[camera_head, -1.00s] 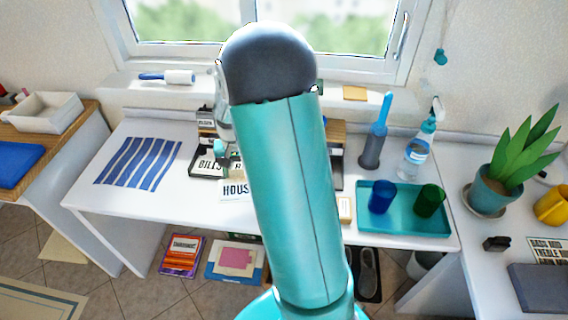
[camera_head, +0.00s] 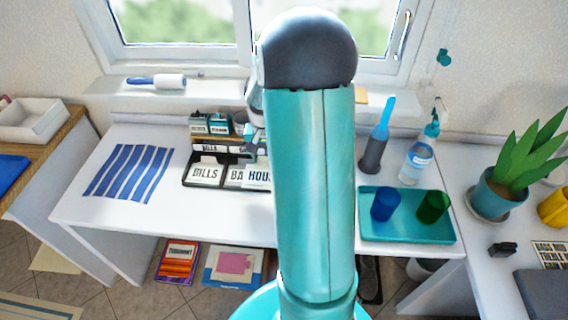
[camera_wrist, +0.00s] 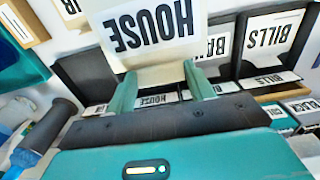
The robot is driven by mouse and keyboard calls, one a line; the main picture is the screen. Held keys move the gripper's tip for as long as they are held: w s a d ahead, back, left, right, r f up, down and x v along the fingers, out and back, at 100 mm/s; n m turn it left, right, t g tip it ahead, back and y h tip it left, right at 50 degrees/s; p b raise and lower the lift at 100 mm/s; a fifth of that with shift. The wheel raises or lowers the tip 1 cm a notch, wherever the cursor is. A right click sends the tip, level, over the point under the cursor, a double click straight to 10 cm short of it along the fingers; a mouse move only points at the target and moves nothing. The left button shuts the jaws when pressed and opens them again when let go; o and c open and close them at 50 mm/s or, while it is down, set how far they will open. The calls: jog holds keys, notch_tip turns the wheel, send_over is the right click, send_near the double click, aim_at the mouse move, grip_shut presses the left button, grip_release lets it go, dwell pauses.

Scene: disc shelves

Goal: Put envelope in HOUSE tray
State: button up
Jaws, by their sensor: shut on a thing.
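My gripper (camera_wrist: 160,76) is shut on a white envelope (camera_wrist: 152,30) printed HOUSE, with a finger at each side of its lower edge in the wrist view. In the head view the envelope (camera_head: 259,177) shows its letters HOUS, in front of the black trays and partly hidden by my arm. The HOUSE tray label (camera_wrist: 156,100) shows between my fingers in the wrist view. The tray's inside is mostly hidden by the envelope and gripper. I cannot tell whether the envelope touches the tray.
The BILLS card (camera_head: 206,172) stands in the left tray, with a BA-lettered card (camera_head: 236,178) beside it. A striped blue cloth (camera_head: 130,172) lies left. A teal tray (camera_head: 405,232) with two cups, a spray bottle (camera_head: 417,160) and a blue-handled brush (camera_head: 377,135) stand right.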

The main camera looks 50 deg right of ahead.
jog(key=d+f, duration=0.2)
jog(key=d, duration=0.1)
jog(key=w+d+f, duration=0.1)
jog(key=d+f, duration=0.5)
jog(key=shift+w+d, duration=0.3)
jog(key=shift+w, duration=0.05)
jog(key=shift+d+f, duration=0.15)
jog(key=shift+f, duration=1.45)
jog(key=shift+f, duration=0.1)
jog(key=o, duration=1)
notch_tip(320, 180, up, 12)
